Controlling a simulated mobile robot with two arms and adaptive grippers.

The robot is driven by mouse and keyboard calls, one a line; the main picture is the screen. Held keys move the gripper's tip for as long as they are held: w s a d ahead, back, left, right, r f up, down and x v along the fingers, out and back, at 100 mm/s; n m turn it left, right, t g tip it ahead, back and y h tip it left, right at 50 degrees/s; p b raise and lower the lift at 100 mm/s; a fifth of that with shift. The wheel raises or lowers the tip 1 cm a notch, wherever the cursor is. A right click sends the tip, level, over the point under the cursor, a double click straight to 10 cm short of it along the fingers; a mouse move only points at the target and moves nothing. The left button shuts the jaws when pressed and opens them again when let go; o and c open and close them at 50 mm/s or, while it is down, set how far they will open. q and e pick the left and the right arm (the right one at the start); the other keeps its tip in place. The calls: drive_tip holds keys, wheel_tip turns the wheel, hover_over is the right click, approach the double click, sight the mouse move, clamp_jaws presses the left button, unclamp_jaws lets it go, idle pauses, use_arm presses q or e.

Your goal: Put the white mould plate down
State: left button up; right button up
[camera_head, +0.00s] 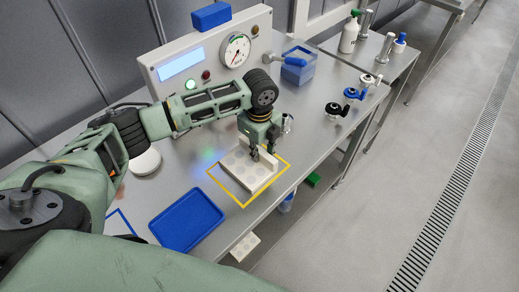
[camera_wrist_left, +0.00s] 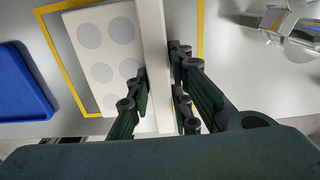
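The white mould plate (camera_head: 237,168), with grey round spots, is inside the yellow square outline (camera_head: 245,205) on the steel table. It looks flat and level; whether its underside touches the table cannot be told. A white upright wall (camera_head: 263,177) runs along its right side. My left gripper (camera_head: 262,154) is above this wall. In the left wrist view, the wall (camera_wrist_left: 154,55) stands between the fingers, which close on it from both sides, with the spotted face (camera_wrist_left: 103,55) to its left. My right gripper is not in view.
A blue tray (camera_head: 187,220) lies left of the yellow outline. A control box with a gauge (camera_head: 235,50) stands behind. Another spotted white plate (camera_head: 245,247) is lower, beyond the table's front edge.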

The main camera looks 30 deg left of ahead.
use_arm(q)
drive_tip(key=o, duration=0.3)
drive_tip(key=shift+o, duration=0.2)
wheel_tip(320, 180, up, 12)
drive_tip(key=b, duration=0.2)
drive_tip(key=shift+r+b, duration=0.2)
drive_tip(key=shift+b, duration=0.1)
idle(0.3)
